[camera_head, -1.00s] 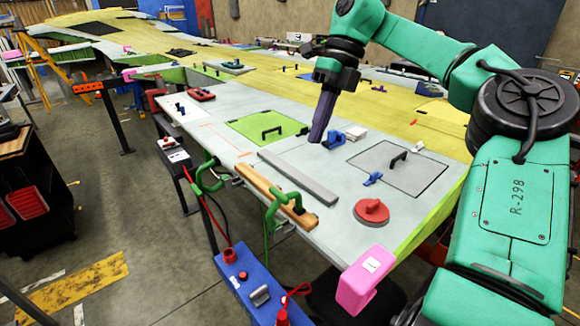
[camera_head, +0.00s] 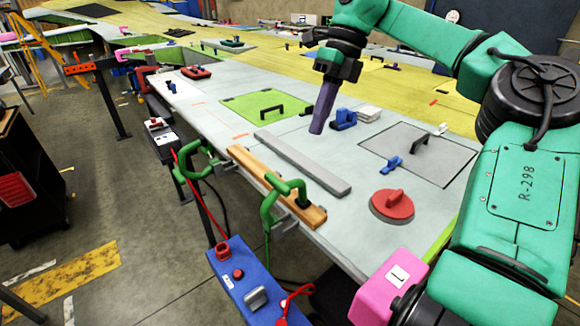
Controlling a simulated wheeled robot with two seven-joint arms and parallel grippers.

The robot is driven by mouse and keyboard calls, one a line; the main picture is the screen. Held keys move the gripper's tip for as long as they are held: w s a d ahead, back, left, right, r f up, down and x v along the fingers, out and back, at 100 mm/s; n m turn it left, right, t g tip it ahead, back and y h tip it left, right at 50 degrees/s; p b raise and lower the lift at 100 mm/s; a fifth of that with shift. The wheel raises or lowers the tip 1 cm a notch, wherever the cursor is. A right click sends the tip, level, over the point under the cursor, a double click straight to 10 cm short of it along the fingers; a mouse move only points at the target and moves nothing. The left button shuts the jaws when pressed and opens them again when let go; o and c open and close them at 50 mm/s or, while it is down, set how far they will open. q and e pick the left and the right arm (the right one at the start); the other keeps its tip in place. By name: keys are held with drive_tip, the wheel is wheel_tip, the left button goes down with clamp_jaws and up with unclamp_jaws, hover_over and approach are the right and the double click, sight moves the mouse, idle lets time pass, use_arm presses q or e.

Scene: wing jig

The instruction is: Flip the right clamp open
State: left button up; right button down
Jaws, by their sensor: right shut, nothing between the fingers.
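Two green clamps grip the table's front edge by a wooden bar (camera_head: 262,178). The right green clamp (camera_head: 270,205) arches over the bar's right end, and the left one (camera_head: 192,162) stands near its left end. A blue clamp-like fitting (camera_head: 345,119) and a smaller blue one (camera_head: 392,164) sit on the table top. My right gripper (camera_head: 317,129) has purple fingers that point down and are shut and empty. It is above the table, just left of the larger blue fitting and up from the right green clamp. My left gripper is out of view.
A grey bar (camera_head: 302,160) lies behind the wooden bar. A red disc with a handle (camera_head: 392,204), a green panel (camera_head: 240,101) and a grey panel (camera_head: 440,165) are on the table. A pink block (camera_head: 385,290) and a blue box (camera_head: 245,280) are at the front.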

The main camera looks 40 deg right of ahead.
sight(286, 183)
drive_tip(key=x, duration=0.7)
drive_tip(key=shift+a+f+p, duration=0.15)
drive_tip(key=shift+a+p, duration=0.05)
drive_tip(key=shift+p, duration=0.15)
drive_tip(key=a+p, duration=0.1)
drive_tip(key=a, duration=0.2)
drive_tip(key=shift+a+f+p, duration=0.2)
drive_tip(key=shift+f+p, duration=0.15)
drive_tip(key=shift+p, duration=0.05)
drive_tip(key=shift+a+f, duration=0.1)
drive_tip(key=shift+a, duration=0.4)
drive_tip(key=shift+d, duration=0.2)
